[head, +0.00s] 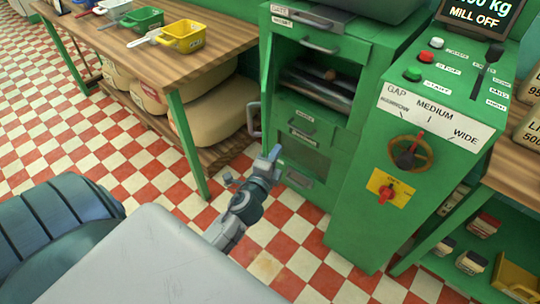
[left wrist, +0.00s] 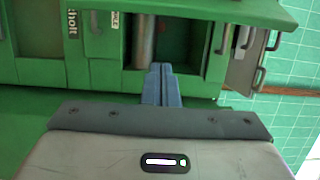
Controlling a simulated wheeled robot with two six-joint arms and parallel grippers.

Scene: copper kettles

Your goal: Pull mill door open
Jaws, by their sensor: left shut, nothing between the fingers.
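The green mill (head: 345,140) stands at the centre of the head view. Its roller compartment (head: 318,85) is uncovered, with metal rollers visible inside. The mill door (head: 265,75) appears swung out at the mill's left side, seen nearly edge-on, with its handle (head: 254,120) sticking out to the left. In the left wrist view the door (left wrist: 243,62) shows as a pale panel standing out at the right. My left gripper (head: 274,153) is shut and empty, in front of the mill's lower part. Its closed fingers (left wrist: 161,72) point at the mill, apart from the door handle.
A wooden table (head: 165,55) with coloured scoops (head: 182,37) stands left of the mill, with sacks (head: 205,108) below it. A control panel with a gap wheel (head: 410,153) is at the right. The checkered floor (head: 140,165) is clear in front.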

